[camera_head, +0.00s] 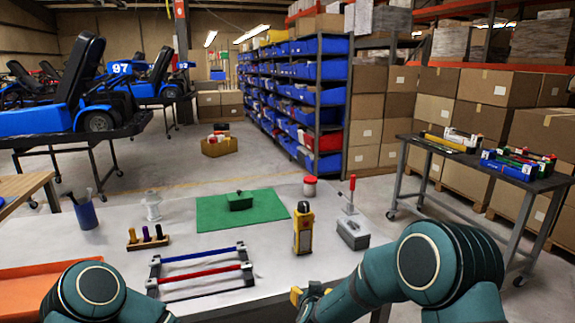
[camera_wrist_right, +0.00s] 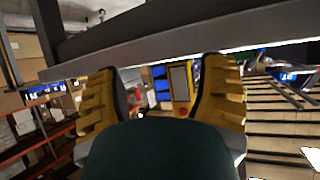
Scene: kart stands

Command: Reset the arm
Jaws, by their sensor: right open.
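My right gripper (camera_head: 308,296) is low at the table's front edge in the head view, partly hidden by my own arm. In the right wrist view its two yellow fingers (camera_wrist_right: 160,90) stand wide apart with nothing held between them. A yellow and black handheld device (camera_head: 303,230) stands upright on the white table (camera_head: 240,262), beyond the right gripper. It also shows past the fingers in the right wrist view (camera_wrist_right: 181,82). Of my left arm only a teal joint shows at the bottom left; its gripper is out of view.
A rack with blue and red bars (camera_head: 200,275), a green mat (camera_head: 215,212), a grey box with a red-handled lever (camera_head: 352,232), a blue cup (camera_head: 86,214) and an orange tray (camera_head: 40,292) are on the table. A grey side table (camera_head: 480,165) stands right.

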